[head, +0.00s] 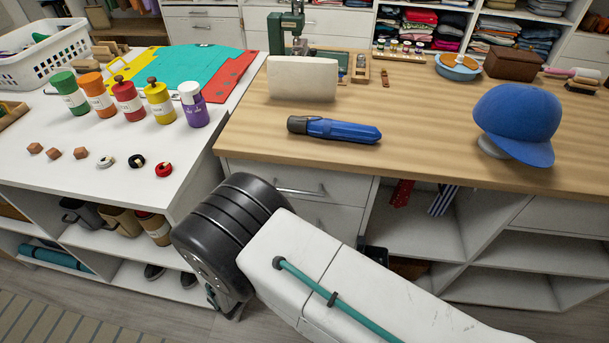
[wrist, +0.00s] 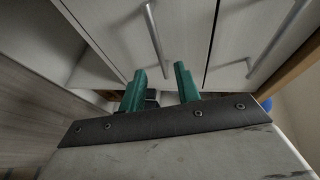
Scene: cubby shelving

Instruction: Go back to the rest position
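My gripper (wrist: 160,82) shows in the wrist view as two green fingers standing apart with a gap between them. Pale drawer fronts with metal handles fill the view ahead of it. A dark shape shows low between the fingers, and I cannot tell what it is. In the head view my arm hangs in front of the cabinets, below the counter top. There the black wrist joint hides most of the gripper, and only a small green part shows near the floor.
The wooden counter (head: 425,110) carries a blue cap (head: 518,118) and a blue-and-black tool (head: 335,129). The white table (head: 120,195) at left holds several paint bottles and a white basket (head: 42,58). Drawers (head: 300,183) and open shelves stand close to my arm.

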